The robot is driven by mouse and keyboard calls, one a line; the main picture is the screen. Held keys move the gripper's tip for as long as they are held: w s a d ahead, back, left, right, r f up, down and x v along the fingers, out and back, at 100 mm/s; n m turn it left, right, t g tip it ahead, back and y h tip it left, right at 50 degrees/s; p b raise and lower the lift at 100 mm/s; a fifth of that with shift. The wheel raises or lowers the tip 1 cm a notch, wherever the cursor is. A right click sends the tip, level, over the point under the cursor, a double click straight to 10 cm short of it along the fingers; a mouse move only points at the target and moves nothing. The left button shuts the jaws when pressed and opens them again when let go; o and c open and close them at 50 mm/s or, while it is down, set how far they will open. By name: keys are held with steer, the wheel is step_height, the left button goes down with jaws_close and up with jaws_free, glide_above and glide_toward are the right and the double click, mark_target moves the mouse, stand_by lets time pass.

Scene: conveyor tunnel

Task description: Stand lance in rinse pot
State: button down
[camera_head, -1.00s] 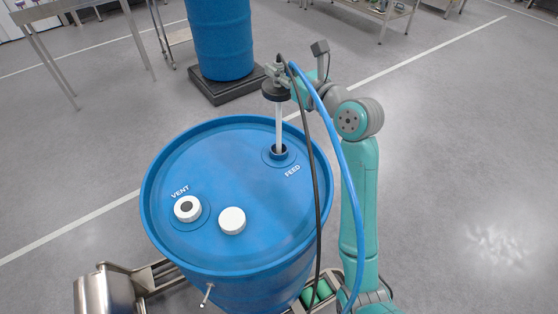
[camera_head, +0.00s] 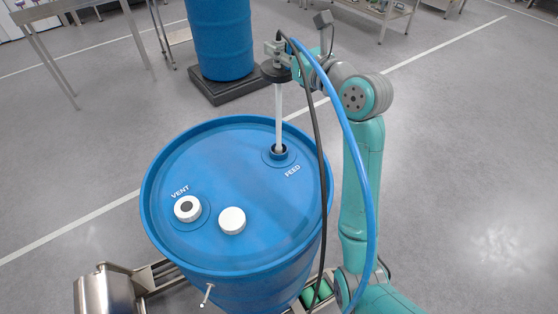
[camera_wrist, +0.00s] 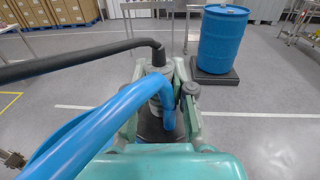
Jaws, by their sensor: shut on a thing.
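The lance is a white tube (camera_head: 279,112) below a dark round collar, with a blue hose and a black hose at its head. My gripper (camera_head: 278,57) is shut on the lance head above the blue drum (camera_head: 245,215). The lance is upright, and its lower end is inside the FEED opening (camera_head: 279,154); the tip is hidden. In the wrist view, the hoses cover much of my gripper (camera_wrist: 162,98) and the lance head. A steel cylindrical vessel (camera_head: 103,292) stands at the lower left, cut by the frame edge; I cannot tell whether it is the rinse pot.
On the drum top are the VENT fitting (camera_head: 187,208) and a white cap (camera_head: 232,220). A second blue drum (camera_head: 222,40) stands on a dark pallet (camera_head: 225,88) behind. Floor to the right is open.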

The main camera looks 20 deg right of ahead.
steer(key=shift+r, duration=3.75)
steer(key=shift+a, duration=0.15)
